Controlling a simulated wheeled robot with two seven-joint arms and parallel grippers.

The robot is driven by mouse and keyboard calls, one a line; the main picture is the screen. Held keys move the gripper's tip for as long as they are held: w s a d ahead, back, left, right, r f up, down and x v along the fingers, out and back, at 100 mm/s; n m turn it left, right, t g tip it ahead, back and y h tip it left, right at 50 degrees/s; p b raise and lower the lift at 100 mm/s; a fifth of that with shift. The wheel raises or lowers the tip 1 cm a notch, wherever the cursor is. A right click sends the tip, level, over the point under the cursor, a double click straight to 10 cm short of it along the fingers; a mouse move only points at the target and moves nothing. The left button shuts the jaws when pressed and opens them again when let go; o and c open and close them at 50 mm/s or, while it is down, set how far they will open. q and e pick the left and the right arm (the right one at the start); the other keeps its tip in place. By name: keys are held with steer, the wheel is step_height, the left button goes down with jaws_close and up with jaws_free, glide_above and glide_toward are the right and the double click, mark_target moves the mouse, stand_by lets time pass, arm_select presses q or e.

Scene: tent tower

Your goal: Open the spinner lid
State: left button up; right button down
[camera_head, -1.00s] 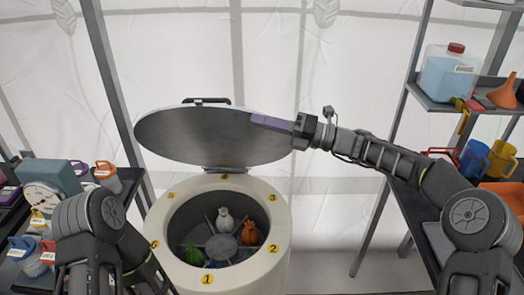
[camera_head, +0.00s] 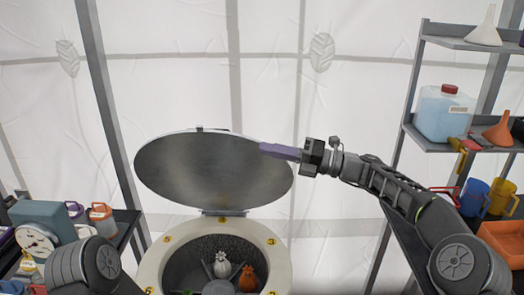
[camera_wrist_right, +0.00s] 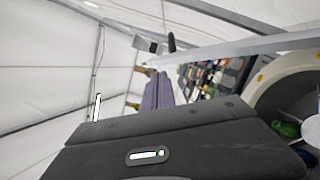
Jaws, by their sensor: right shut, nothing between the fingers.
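The spinner (camera_head: 154,262) is a round cream drum at the bottom centre of the head view, with yellow number marks on its rim. Its grey disc lid (camera_head: 200,172) stands raised and tilted back on a hinge behind the drum. My right gripper (camera_head: 264,148) has purple fingers, shut and empty, at the right part of the lid's inner face; whether they touch it I cannot tell. Its fingers also show in the right wrist view (camera_wrist_right: 158,92). My left arm shows at the bottom left, but its gripper is out of view.
A white sack (camera_head: 221,265) and an orange sack (camera_head: 248,279) sit inside the drum. A scale (camera_head: 42,235) stands at left.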

arm_select(q)
steer(key=shift+b+x, duration=0.55)
steer(key=shift+x, duration=0.2)
arm_select(e)
steer(key=v, duration=0.5)
steer(key=shift+d, duration=0.1)
arm_select(q)
steer(key=shift+a, duration=0.15)
steer(key=shift+c, duration=0.2)
